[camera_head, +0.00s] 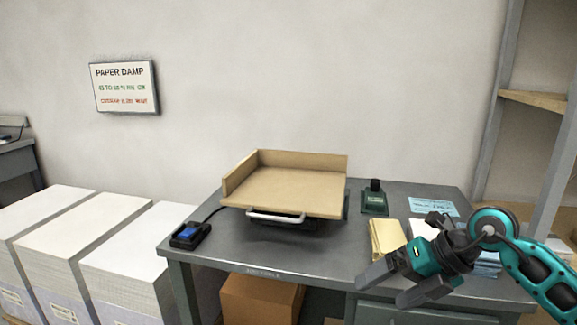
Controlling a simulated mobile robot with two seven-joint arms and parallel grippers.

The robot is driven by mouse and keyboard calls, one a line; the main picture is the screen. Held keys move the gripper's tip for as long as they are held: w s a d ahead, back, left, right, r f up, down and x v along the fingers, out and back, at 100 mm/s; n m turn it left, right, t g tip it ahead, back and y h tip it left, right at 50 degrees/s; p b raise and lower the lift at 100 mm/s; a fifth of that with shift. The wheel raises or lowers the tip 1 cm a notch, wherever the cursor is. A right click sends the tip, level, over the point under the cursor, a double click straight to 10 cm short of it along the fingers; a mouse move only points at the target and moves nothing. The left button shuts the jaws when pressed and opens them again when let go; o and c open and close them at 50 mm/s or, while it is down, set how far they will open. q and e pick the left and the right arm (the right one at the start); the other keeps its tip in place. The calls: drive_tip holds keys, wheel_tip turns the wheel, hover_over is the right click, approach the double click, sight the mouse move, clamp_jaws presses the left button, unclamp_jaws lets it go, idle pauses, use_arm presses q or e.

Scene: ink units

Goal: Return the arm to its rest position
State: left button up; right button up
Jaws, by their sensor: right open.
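My right gripper (392,285) hangs over the front right part of the grey desk (290,262). Its teal and dark grey arm comes in from the right edge. The two grey fingers are apart, and nothing shows between them. The gripper and wrist partly hide some papers on the desk. My left gripper is not in the picture.
A tan tray (285,190) with a metal handle stands mid-desk. A black device with a blue top (189,235) sits left. A dark green item (375,199), yellow pad (386,239) and blue sheet (433,206) lie right. Paper stacks (75,247) stand left; shelving (535,98) right.

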drive_tip(key=s+a+r+m+t+y+p, duration=0.1)
drive_tip(key=s+a+r+m+y+p, duration=0.25)
drive_tip(key=a+y, duration=0.65)
drive_tip(key=s+d+f+m+t+h+p, duration=0.1)
drive_tip(key=d+f+m+t+h, duration=0.3)
drive_tip(key=m+t, duration=0.5)
drive_tip(key=s+d+f+m+t+h+p, duration=0.2)
drive_tip(key=d+m+t+h, duration=0.3)
drive_tip(key=m, duration=0.9)
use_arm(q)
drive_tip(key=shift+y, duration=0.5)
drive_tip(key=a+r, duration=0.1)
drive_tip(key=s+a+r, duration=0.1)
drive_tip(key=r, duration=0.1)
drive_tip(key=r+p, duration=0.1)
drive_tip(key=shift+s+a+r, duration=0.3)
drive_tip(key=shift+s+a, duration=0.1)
use_arm(e)
drive_tip(key=s+d+f+m+g+h, duration=0.1)
drive_tip(key=s+f+m+g+h, duration=0.5)
drive_tip(key=s+f, duration=0.5)
wheel_tip(320, 180, down, 3)
drive_tip(key=shift+s+d+r+m+g, duration=0.15)
drive_tip(key=shift+s+m+g, duration=0.15)
drive_tip(key=shift+m+g, duration=0.35)
